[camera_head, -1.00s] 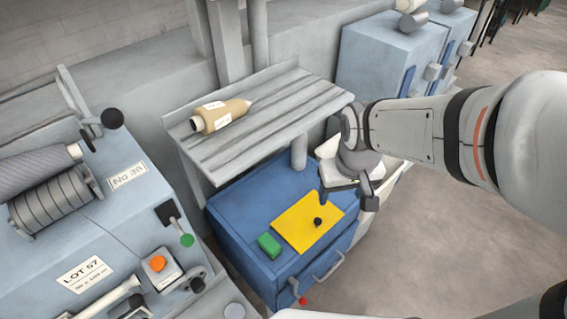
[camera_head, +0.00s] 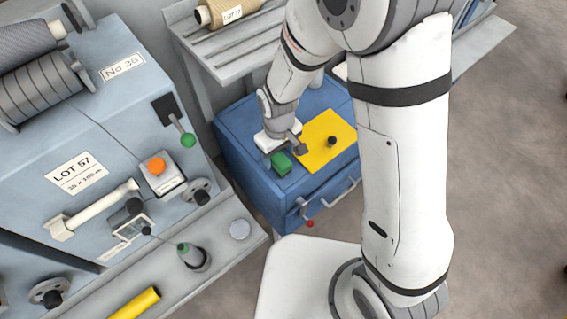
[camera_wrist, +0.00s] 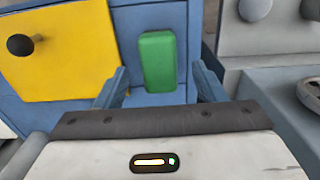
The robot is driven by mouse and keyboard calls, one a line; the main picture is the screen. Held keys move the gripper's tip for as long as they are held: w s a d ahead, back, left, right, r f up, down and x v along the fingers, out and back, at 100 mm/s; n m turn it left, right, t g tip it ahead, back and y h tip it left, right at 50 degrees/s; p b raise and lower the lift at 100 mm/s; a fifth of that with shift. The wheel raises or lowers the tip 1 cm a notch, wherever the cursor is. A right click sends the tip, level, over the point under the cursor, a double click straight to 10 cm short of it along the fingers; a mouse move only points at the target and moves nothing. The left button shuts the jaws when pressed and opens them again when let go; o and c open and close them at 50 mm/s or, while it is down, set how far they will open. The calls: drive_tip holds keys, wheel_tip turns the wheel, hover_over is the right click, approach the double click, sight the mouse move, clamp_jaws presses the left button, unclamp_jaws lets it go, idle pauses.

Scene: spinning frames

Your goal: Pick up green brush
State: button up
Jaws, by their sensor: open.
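The green brush (camera_head: 281,163) is a small green block on top of the blue cabinet (camera_head: 243,160), at the left edge of a yellow sheet. In the wrist view the green brush (camera_wrist: 158,61) stands upright in the picture, ahead of my gripper (camera_wrist: 158,88) and between the lines of its two fingers. The fingers are apart, with nothing held between them. In the head view my gripper (camera_head: 283,146) is just above the cabinet top, close behind the brush. I cannot tell whether a finger touches the brush.
The yellow sheet (camera_head: 318,153) with a black knob (camera_head: 332,141) lies beside the brush. A slatted shelf (camera_head: 231,62) with a yarn cone (camera_head: 230,10) stands behind the cabinet. The blue-grey machine (camera_head: 60,130) with levers and buttons is on the left.

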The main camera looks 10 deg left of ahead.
sight(279, 158)
wheel_tip(279, 158, down, 5)
drive_tip(key=shift+w+r+b, duration=0.1)
drive_tip(key=shift+r+b, duration=0.1)
drive_tip(key=shift+b, duration=0.1)
drive_tip(key=shift+c, duration=0.2)
drive_tip(key=c, duration=1)
